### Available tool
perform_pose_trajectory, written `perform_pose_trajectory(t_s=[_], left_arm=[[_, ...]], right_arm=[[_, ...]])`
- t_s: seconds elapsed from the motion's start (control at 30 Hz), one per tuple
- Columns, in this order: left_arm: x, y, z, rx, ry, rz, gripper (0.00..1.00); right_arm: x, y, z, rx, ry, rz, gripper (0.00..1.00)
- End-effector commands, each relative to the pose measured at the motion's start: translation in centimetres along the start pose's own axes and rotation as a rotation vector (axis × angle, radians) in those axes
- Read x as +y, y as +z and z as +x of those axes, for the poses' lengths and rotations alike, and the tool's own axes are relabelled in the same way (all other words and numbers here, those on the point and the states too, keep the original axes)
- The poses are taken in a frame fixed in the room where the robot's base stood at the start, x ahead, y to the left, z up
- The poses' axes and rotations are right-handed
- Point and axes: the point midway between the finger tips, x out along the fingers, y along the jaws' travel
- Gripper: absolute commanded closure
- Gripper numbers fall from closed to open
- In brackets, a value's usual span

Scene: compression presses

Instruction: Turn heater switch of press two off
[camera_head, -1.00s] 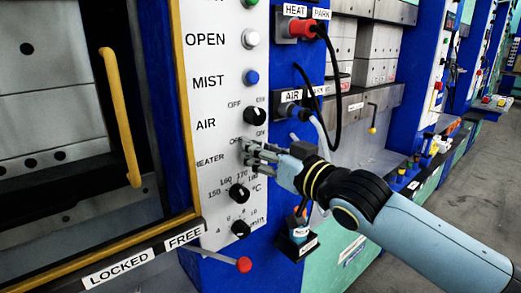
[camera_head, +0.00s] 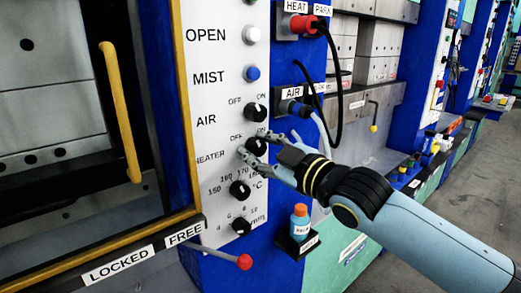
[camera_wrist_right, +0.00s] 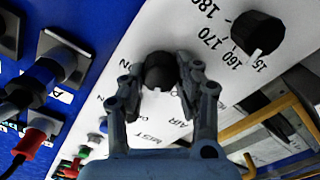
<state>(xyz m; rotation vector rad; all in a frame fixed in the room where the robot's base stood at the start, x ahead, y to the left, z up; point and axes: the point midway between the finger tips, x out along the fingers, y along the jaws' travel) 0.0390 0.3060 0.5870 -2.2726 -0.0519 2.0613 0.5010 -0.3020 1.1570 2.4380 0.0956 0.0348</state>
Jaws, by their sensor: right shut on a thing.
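The heater switch (camera_head: 256,147) is a round black knob on the white control panel of the near press, beside the HEATER label, with OFF and ON marked above it. My right gripper (camera_head: 254,145) has one finger on each side of this knob and is shut on it. In the right wrist view the dark knob (camera_wrist_right: 158,70) sits between the two fingers of the gripper (camera_wrist_right: 159,85). Which way its pointer faces is hard to tell. My left gripper is not in view.
The AIR knob (camera_head: 256,112) is just above and the temperature knob (camera_head: 240,191) just below. A red-tipped lever (camera_head: 244,262) sticks out lower down. A blue bottle with an orange cap (camera_head: 300,224) stands in a holder right of the panel. Cables hang by the AIR socket (camera_head: 291,94).

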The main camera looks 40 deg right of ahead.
Motion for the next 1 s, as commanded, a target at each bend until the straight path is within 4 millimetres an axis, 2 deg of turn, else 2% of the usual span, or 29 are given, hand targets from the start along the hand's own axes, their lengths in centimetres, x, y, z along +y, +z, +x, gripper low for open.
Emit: perform_pose_trajectory(t_s=[0.3,0.77,0.8,0.93,1.0], left_arm=[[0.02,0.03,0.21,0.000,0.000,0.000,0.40],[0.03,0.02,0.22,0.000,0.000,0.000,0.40],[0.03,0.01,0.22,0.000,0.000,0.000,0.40],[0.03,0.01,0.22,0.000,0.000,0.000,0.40],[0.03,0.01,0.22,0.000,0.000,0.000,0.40]], right_arm=[[-0.02,-0.01,0.01,0.000,0.000,-0.088,1.00],[-0.02,-0.01,0.01,0.000,0.000,-0.100,1.00],[-0.02,-0.01,0.01,0.000,0.000,-0.100,0.63],[-0.02,-0.01,0.00,0.000,0.000,-0.100,0.46],[-0.02,-0.01,0.00,0.000,0.000,-0.099,0.45]])
